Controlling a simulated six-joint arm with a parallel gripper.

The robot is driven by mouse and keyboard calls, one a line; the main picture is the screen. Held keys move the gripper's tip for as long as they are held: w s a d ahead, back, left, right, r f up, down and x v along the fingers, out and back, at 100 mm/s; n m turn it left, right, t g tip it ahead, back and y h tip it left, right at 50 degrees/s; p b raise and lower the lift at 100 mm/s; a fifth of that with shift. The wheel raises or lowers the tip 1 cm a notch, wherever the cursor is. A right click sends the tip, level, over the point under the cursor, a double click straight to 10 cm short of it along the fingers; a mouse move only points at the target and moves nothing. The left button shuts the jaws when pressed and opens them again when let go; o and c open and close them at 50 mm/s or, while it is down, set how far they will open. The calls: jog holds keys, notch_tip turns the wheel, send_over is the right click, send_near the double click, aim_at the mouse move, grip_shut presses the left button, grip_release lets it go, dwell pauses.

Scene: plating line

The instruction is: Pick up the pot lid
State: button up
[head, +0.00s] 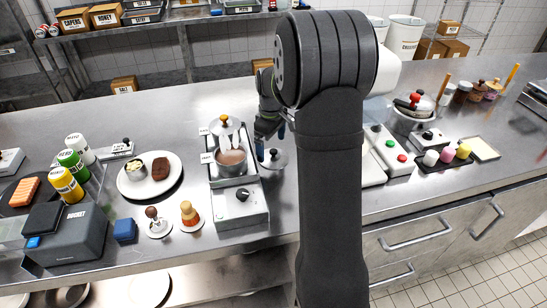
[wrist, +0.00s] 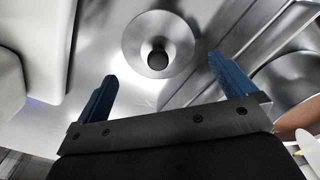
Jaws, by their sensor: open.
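A round steel pot lid with a black knob (head: 273,158) lies on the steel counter, just right of the burner unit. In the wrist view the lid (wrist: 142,31) lies ahead of my gripper (wrist: 164,88), its knob pointing at the camera. The knob sits between the lines of the two blue fingers, beyond their tips. My gripper is open with nothing between the fingers. In the head view my arm hides most of the gripper; a blue finger shows (head: 261,149) close by the lid.
The burner unit (head: 239,206) with a pot (head: 231,162) of brown contents stands close left of the lid. A white device with red and green buttons (head: 390,152) is to the right. A plate with meat (head: 150,191) and squeeze bottles (head: 72,162) stand further left.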

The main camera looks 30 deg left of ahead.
aim_at(272, 150)
notch_tip(272, 150, down, 3)
jog(key=shift+d+f, duration=0.1)
jog(key=shift+f, duration=0.05)
jog(key=shift+c, duration=0.4)
jog(key=c, duration=0.7)
jog(key=shift+o, duration=0.2)
notch_tip(272, 150, up, 27)
jog(key=s+a+f, duration=0.5)
jog(key=s+f, duration=0.4)
jog(key=s, duration=0.5)
jog(key=shift+w+a+f, duration=0.1)
jog(key=shift+f, duration=1.5)
jog(key=shift+w+a+f, duration=0.1)
jog(key=shift+f, duration=1.45)
